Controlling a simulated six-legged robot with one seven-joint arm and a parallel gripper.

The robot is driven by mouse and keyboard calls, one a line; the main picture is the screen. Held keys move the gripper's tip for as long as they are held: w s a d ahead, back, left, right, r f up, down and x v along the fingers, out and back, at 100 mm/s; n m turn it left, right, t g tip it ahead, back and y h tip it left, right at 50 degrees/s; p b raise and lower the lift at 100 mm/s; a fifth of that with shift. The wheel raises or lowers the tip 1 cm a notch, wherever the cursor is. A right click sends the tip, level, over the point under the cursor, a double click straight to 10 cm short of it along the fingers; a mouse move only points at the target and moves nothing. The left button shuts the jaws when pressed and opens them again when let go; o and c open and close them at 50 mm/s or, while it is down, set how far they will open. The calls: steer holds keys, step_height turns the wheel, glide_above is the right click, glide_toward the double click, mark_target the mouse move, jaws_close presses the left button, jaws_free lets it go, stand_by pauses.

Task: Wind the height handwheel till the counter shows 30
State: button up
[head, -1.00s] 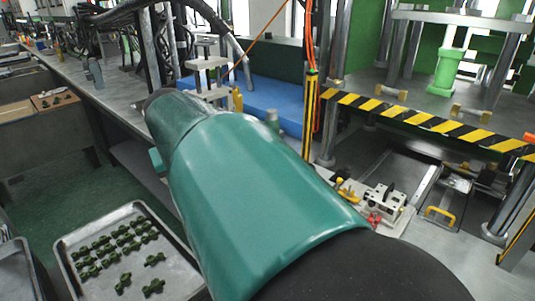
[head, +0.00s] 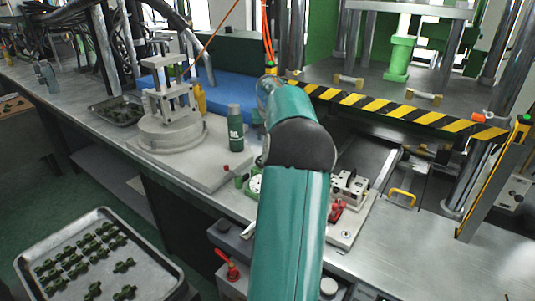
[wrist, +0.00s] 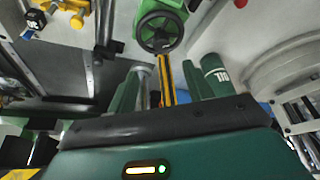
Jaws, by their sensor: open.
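In the wrist view, a black handwheel (wrist: 160,31) with spokes and a round hub sits on a green body at the top centre. My gripper (wrist: 162,75) is open, with a green finger on each side of the picture's middle. The handwheel lies beyond the fingertips, roughly in line with the gap, and the fingers look apart from it. In the head view, my arm hides my gripper, and I cannot make out the black handwheel. A white-faced dial with a green rim (head: 255,184) shows partly beside my arm.
A green bottle (head: 235,128) stands near a grey clamp stand (head: 170,135) on the bench. A metal block with red parts (head: 348,188) lies right of my arm. A striped press edge (head: 400,108) is behind. A tray of green pieces (head: 150,262) is lower left.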

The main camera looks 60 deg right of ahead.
steer(key=x, duration=1.1)
steer(key=shift+w+d+f, duration=0.1)
steer(key=shift+w+f, duration=0.05)
steer(key=shift+f, duration=0.05)
steer(key=c, duration=1)
steer(key=shift+n, duration=0.4)
